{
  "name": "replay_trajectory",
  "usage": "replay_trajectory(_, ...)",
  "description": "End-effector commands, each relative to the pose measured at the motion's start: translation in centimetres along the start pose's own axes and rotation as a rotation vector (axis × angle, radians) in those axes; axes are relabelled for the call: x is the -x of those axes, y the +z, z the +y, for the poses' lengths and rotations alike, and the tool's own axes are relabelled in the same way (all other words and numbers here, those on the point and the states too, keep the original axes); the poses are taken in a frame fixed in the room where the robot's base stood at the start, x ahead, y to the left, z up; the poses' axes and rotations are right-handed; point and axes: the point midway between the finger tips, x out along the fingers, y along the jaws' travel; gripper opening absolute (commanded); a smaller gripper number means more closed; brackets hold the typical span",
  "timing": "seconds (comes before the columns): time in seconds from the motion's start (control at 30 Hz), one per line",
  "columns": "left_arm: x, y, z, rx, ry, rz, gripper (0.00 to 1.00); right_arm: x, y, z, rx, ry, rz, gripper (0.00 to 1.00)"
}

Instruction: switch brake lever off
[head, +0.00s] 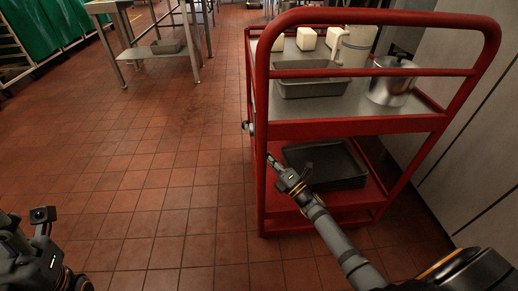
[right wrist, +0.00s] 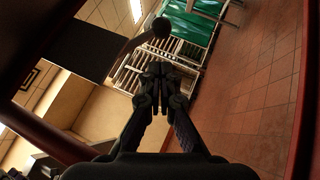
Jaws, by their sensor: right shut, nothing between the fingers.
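The brake lever appears in the right wrist view as a dark rod with a round black knob (right wrist: 161,27), just beyond my fingertips. In the head view a small knobbed metal part (head: 248,127) sticks out at the left side of the red cart (head: 366,128); it looks like the same lever. My right gripper (head: 272,160) is by the cart's left front post, a little below that part. In the right wrist view my right gripper (right wrist: 158,76) is shut and empty, apart from the knob. Part of my left arm shows at the lower left of the head view, its fingers unclear.
The cart's top shelf carries a grey pan (head: 312,87), a metal pot (head: 392,82) and white containers (head: 307,39). A dark tray (head: 326,164) lies on the lower shelf. A wall (head: 470,140) stands close on the right. The tiled floor on the left is clear.

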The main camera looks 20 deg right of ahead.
Motion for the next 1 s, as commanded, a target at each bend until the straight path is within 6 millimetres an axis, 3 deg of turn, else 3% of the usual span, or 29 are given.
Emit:
replay_trajectory(0.2,1.1,0.1,0.1,-0.007,0.000,0.000,0.40,-4.3,0.0,-0.1,-0.001,0.005,-0.002,0.00)
replay_trajectory(0.43,1.6,0.2,0.2,-0.011,0.000,0.000,0.40,-7.7,0.0,-0.1,-0.002,0.002,-0.002,0.00)
replay_trajectory(0.6,1.7,0.2,0.2,-0.013,-0.002,0.000,0.40,-8.6,0.0,0.0,-0.002,0.000,-0.001,0.00)
replay_trajectory(1.0,2.1,0.2,0.2,-0.014,-0.002,-0.001,0.40,-8.6,0.0,-0.2,0.003,0.006,-0.001,0.00)
